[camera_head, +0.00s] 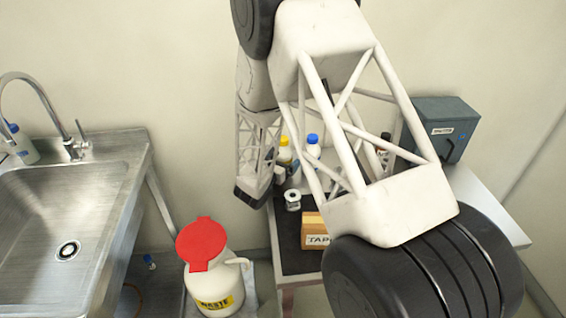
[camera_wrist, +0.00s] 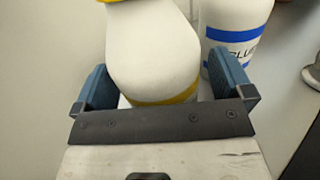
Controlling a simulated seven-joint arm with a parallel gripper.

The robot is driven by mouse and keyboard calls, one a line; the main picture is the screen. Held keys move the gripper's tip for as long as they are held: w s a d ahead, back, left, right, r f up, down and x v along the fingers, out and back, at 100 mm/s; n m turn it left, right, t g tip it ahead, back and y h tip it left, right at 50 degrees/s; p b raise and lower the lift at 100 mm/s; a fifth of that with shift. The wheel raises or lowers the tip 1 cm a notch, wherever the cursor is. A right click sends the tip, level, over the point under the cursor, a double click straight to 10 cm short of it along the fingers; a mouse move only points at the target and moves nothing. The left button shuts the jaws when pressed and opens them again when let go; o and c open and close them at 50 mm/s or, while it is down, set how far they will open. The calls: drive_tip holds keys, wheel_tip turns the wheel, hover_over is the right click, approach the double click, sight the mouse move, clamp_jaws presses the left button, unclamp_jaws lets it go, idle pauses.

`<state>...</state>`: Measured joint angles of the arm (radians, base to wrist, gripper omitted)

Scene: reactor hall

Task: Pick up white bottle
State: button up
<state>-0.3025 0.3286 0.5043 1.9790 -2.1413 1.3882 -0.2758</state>
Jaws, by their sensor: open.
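A white bottle with a yellow band (camera_wrist: 155,50) stands between the two blue fingers of my gripper (camera_wrist: 165,78) in the wrist view. The fingers are open, one on each side of it; whether either touches it I cannot tell. A second white bottle with blue bands (camera_wrist: 233,32) stands just behind the right finger, partly hidden by it. In the head view a yellow-capped bottle (camera_head: 284,154) and a blue-capped white bottle (camera_head: 313,148) stand side by side on the table, partly hidden by my arm.
A dark-capped bottle (camera_head: 384,143) and a grey box (camera_head: 441,128) are further right. A red-lidded waste can (camera_head: 216,288) and a steel sink (camera_head: 65,215) are left.

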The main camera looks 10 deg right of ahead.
sight(283, 139)
drive_tip(key=c, duration=1.2)
drive_tip(key=shift+r, duration=0.15)
drive_tip(key=shift+r, duration=4.85)
